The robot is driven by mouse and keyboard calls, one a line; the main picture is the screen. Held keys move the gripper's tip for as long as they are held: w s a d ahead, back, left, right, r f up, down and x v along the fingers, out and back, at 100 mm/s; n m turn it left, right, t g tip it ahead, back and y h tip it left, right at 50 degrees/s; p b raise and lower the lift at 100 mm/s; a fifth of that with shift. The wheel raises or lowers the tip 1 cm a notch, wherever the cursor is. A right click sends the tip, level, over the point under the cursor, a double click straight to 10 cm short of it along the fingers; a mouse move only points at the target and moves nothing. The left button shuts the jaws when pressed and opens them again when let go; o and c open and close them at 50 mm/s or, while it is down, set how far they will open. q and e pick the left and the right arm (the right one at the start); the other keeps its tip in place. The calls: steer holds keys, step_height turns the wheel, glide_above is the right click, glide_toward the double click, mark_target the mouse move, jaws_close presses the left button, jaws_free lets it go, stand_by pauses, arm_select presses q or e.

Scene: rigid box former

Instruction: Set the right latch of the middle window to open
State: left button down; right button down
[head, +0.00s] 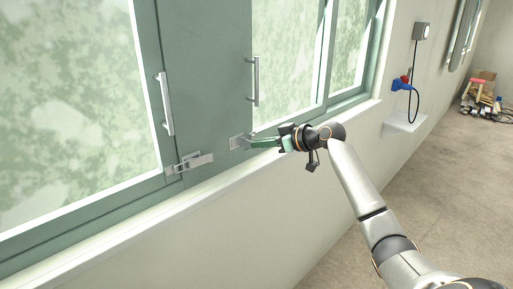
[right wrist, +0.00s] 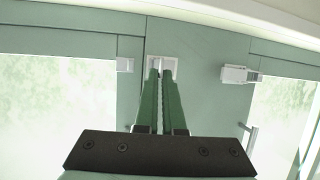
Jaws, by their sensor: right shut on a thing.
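The right latch (head: 236,143) is a small pale metal piece low on the green window frame, below a vertical handle. My right gripper (head: 252,142) comes in from the right and is shut at this latch, its green fingers nearly together. In the right wrist view, the fingertips (right wrist: 162,74) meet the pale latch plate (right wrist: 171,63), with a thin upright tab between them. The fingers hide part of the latch, so I cannot tell its exact setting. My left gripper is not in view.
A second latch (head: 190,162) sits to the left on the same frame, with its bar lying across the joint. Handles (head: 166,104) and (head: 256,81) stand out from the window. A pale sill (head: 150,225) runs below. A wall shelf (head: 405,124) is farther right.

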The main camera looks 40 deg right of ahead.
steer(key=shift+w+d+n+g+y+b, duration=0.2)
steer(key=shift+d+n+g+y, duration=0.35)
steer(key=shift+n+y, duration=0.45)
steer(key=shift+w+d+n+g+y+b, duration=0.15)
steer(key=shift+d+n+g+y, duration=0.35)
steer(key=shift+n+y, duration=0.45)
steer(key=shift+d, duration=0.1)
steer(key=shift+d+r+n+y, duration=0.2)
steer(key=shift+d+n+y, duration=0.05)
steer(key=shift+n+y, duration=0.1)
stand_by(0.4)
steer(key=c, duration=1.3)
jaws_free()
steer(key=shift+w, duration=0.1)
steer(key=shift+c, duration=0.2)
steer(key=shift+f, duration=0.15)
